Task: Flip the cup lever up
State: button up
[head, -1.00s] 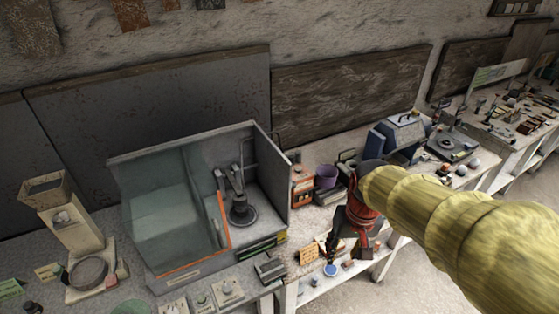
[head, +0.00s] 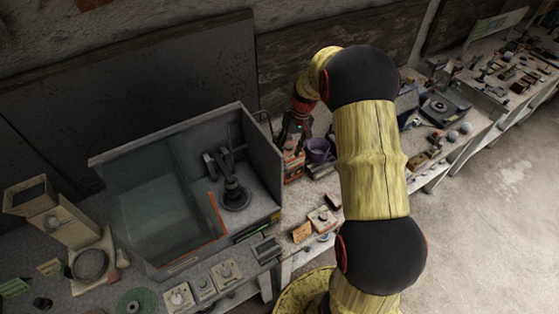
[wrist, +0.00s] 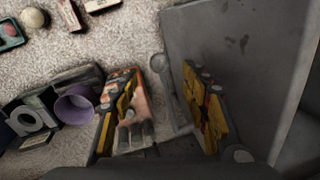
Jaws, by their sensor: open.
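My gripper (head: 291,138) is open and empty, just right of the grey cabinet's side wall. In the wrist view its two yellow-padded fingers (wrist: 160,95) stand apart, with an orange-red box (wrist: 133,128) below and between them. That box also shows in the head view (head: 293,168). A purple cup (head: 318,150) stands just right of it, and left of it in the wrist view (wrist: 74,104). Inside the cabinet stands a dark device with a round base (head: 235,195) and upright arms (head: 215,162). I cannot tell which part is the cup lever.
The grey cabinet (head: 264,165) has a clear front panel, and its side wall is close to my gripper. Switch boxes (head: 226,271) line the bench front. Small items (head: 322,217) lie right of the cabinet. A blue machine (head: 406,104) stands farther right.

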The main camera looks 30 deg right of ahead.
jog(key=f, duration=0.3)
jog(key=a+f+p, duration=0.1)
jog(key=f, duration=0.3)
jog(key=shift+w+a+f, duration=0.15)
jog(key=shift+w+a, duration=0.05)
jog(key=shift+c, duration=0.2)
jog(key=c, duration=1.1)
grip_shut()
